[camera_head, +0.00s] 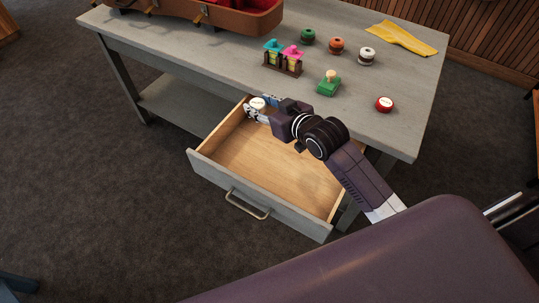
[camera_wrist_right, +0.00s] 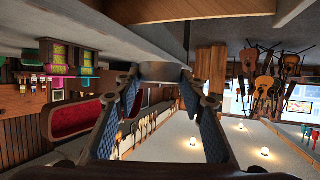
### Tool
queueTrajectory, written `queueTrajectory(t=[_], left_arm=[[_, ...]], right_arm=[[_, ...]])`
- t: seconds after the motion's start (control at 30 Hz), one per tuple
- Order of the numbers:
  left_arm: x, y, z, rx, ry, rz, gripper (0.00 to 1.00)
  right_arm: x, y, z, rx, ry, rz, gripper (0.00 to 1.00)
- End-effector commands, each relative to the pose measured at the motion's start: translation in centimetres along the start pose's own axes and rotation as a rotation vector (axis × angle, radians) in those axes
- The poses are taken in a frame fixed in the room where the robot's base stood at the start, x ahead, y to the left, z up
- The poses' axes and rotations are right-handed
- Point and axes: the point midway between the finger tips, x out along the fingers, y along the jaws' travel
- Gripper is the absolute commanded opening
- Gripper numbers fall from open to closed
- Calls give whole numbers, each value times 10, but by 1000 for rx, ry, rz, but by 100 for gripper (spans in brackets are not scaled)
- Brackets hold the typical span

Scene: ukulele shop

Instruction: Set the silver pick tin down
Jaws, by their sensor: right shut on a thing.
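The silver pick tin (camera_head: 257,103), round with a pale top, sits between the fingertips of my right gripper (camera_head: 262,112). It is over the back left corner of the open wooden drawer (camera_head: 262,170); I cannot tell whether it touches the drawer. In the right wrist view the tin (camera_wrist_right: 160,72) is a grey shape between the blue-padded fingers of the right gripper (camera_wrist_right: 158,84). The drawer floor I can see is bare; my right arm hides its back right part. My left gripper is out of view.
The grey workbench (camera_head: 190,52) stands above the drawer. On it are a red-and-white tin (camera_head: 384,104), a green stamp-like block (camera_head: 328,84), a rack with colourful items (camera_head: 283,62), several small round pots, a yellow cloth (camera_head: 402,38) and an open instrument case (camera_head: 225,15).

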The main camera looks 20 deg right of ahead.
Motion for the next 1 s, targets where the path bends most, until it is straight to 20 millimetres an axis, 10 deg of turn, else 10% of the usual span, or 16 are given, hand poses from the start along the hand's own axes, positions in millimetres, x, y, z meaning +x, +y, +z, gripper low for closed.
queueTrajectory(t=[0.5,1.0], left_arm=[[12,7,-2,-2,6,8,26],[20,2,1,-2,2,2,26]], right_arm=[[50,-1,122,1,-3,0,13],[72,-1,174,0,-1,0,13]])
